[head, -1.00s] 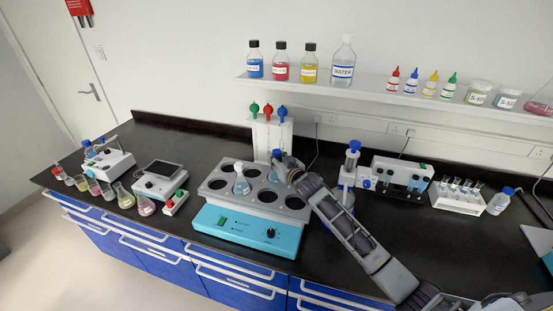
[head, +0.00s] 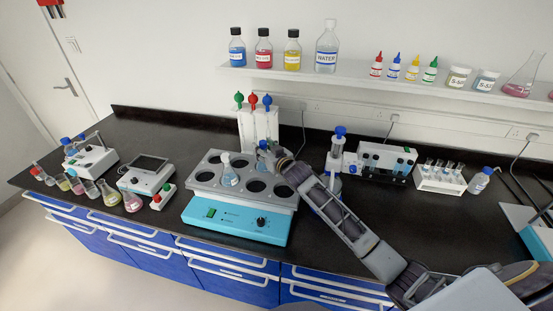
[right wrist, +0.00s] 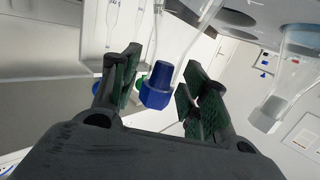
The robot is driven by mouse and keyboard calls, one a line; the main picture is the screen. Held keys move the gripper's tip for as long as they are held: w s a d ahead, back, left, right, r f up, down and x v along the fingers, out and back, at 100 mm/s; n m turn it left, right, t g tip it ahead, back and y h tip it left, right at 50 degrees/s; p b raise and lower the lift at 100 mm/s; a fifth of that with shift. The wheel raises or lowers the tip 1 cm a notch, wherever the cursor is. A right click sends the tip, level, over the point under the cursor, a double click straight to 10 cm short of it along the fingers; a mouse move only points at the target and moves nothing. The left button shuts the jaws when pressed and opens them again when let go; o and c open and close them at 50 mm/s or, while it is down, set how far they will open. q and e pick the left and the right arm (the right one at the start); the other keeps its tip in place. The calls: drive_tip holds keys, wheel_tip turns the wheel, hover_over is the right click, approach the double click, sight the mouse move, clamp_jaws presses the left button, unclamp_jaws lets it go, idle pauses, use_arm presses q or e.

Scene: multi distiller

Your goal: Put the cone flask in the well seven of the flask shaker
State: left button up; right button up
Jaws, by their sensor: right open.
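The flask shaker (head: 236,221) has a teal base and a grey top with several round wells. One clear cone flask (head: 229,177) stands in a well left of my right gripper; a clear flask also shows at the right of the right wrist view (right wrist: 300,75). My right gripper (head: 266,158) is over the shaker's back part. In the right wrist view its open fingers (right wrist: 165,93) stand on both sides of a blue stopper (right wrist: 159,85) on clear glassware. The gripper hides the base of that glassware in the head view. My left gripper is not in view.
A white rack with coloured-bulb pipettes (head: 259,128) stands close behind the shaker. A blue-topped dispenser (head: 337,155) is to the right. Several coloured flasks (head: 109,198) and a small device (head: 150,178) are left.

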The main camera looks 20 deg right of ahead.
drive_tip(key=b+v, duration=0.1)
drive_tip(key=v, duration=1)
drive_tip(key=shift+s, duration=0.15)
